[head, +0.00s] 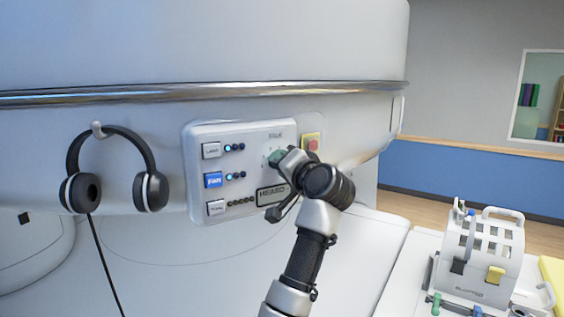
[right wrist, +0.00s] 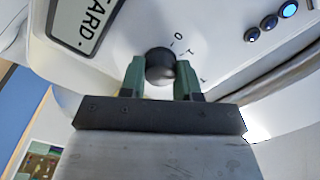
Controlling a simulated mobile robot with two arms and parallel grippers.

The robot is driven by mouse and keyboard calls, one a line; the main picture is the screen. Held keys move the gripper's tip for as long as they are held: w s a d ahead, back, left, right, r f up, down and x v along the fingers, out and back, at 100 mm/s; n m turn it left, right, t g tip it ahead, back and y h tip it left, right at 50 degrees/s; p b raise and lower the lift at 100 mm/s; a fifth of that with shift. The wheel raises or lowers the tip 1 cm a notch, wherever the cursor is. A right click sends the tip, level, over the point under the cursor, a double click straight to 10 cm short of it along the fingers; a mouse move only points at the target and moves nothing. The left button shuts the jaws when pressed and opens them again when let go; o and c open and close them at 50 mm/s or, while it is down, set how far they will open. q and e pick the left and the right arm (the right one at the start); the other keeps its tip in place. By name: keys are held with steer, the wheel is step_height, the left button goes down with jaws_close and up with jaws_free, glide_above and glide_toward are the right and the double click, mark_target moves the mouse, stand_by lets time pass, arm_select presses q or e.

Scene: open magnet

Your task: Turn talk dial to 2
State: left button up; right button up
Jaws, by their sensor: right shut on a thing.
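The talk dial is a round black knob (right wrist: 160,64) on the white control panel (head: 232,133), below the word TALK in the head view. In the right wrist view it sits between the two green fingertips of my right gripper (right wrist: 160,80), which is shut on it. Small marks show on the panel beside the knob, one like a 0; the others are too small to read surely. I cannot tell which mark the dial points to. In the head view my right gripper (head: 278,157) reaches the panel and mostly hides the dial. My left gripper is not in view.
Headphones (head: 150,190) hang at left. A white caddy (head: 484,262) stands at lower right.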

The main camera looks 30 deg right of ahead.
steer(key=shift+m, duration=1.3)
steer(key=shift+f, duration=0.1)
steer(key=o, duration=0.9)
steer(key=shift+s, duration=0.1)
steer(key=s+b, duration=0.1)
steer(key=s, duration=0.2)
steer(key=s+b, duration=0.2)
steer(key=s, duration=0.2)
steer(key=s+b, duration=0.1)
steer(key=s, duration=0.2)
steer(key=shift+s+a+b, duration=0.3)
steer(key=shift+b, duration=0.05)
